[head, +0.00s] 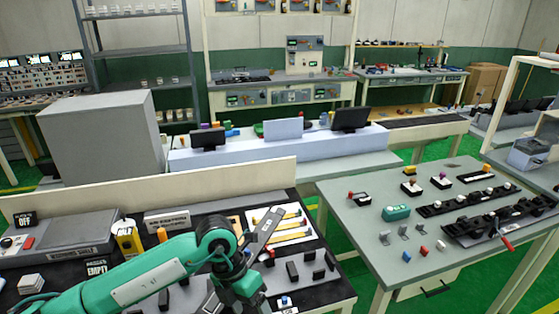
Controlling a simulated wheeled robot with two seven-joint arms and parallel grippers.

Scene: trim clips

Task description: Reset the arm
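My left arm, green with dark joints, reaches in from the lower left over the near dark-topped table (335,291). Its wrist bends down, and my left gripper (245,299) is at the bottom of the view, low over that table. Its fingertips are partly cut off or hidden, so I cannot tell whether it is open or shut, or whether it holds anything. Small dark blocks (292,271) stand on the table just right of the gripper. My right arm and gripper are not in view.
A white panel with yellow-handled tools (283,228) lies behind the gripper. A grey table (350,230) at right carries black rails (478,201), a green device (396,212) and small clips (403,231). A gap of green floor separates the tables. A large grey box (100,135) stands back left.

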